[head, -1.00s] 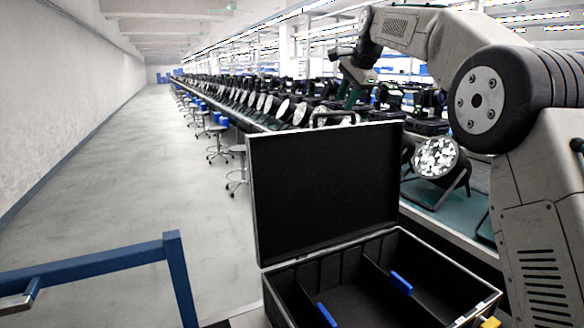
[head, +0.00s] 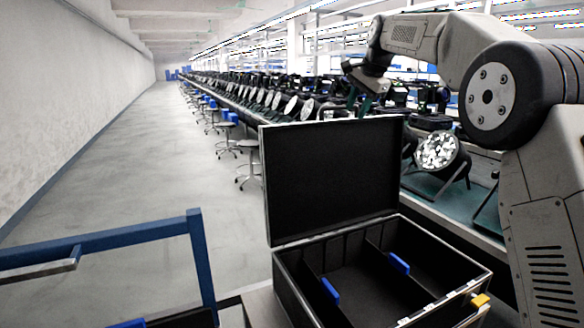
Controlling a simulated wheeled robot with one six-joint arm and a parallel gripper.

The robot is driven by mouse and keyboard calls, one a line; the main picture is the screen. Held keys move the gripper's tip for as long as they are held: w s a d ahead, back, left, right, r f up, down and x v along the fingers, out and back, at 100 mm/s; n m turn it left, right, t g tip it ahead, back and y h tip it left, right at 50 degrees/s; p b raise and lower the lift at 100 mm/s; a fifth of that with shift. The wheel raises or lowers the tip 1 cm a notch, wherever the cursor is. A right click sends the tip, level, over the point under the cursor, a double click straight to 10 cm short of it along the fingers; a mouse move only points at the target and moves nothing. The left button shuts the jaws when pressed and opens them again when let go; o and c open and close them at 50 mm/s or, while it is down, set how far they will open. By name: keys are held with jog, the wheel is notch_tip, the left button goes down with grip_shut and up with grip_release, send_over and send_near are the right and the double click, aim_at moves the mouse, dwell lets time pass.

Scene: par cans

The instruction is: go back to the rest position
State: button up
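My gripper (head: 366,100) is in the upper right of the head view, at the end of my raised arm, above the long bench and beyond the open case's lid. It is small and dark against the lamps, so I cannot make out its fingers or whether it holds anything. A par can (head: 441,152) with a bright, many-lensed face stands tilted on its bracket on the green bench top (head: 430,188), to the right of the lid. The black flight case (head: 283,280) stands open in front, its lid (head: 330,180) upright. No lamp shows in the visible part of its inside.
Blue pads (head: 399,263) sit on the case's dividers. A blue rail (head: 100,241) crosses the lower left. Several stools (head: 248,165) line the bench, which carries a long row of lamps (head: 262,97). The grey aisle floor (head: 130,165) at left is clear.

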jog(key=s+d+f+n+g, duration=0.1)
jog(key=s+f, duration=0.5)
jog(key=s, duration=1.3)
jog(key=s+d+f+n+g+h, duration=0.1)
jog(key=s+d+f+n, duration=0.3)
jog(key=s, duration=1.5)
jog(key=s+d+f+n+g+h, duration=0.1)
jog(key=s+d+f+n, duration=0.2)
jog(key=s+f, duration=0.6)
jog(key=shift+s+f+n, duration=0.15)
jog(key=shift+s+n, duration=1.25)
jog(key=shift+s, duration=3.8)
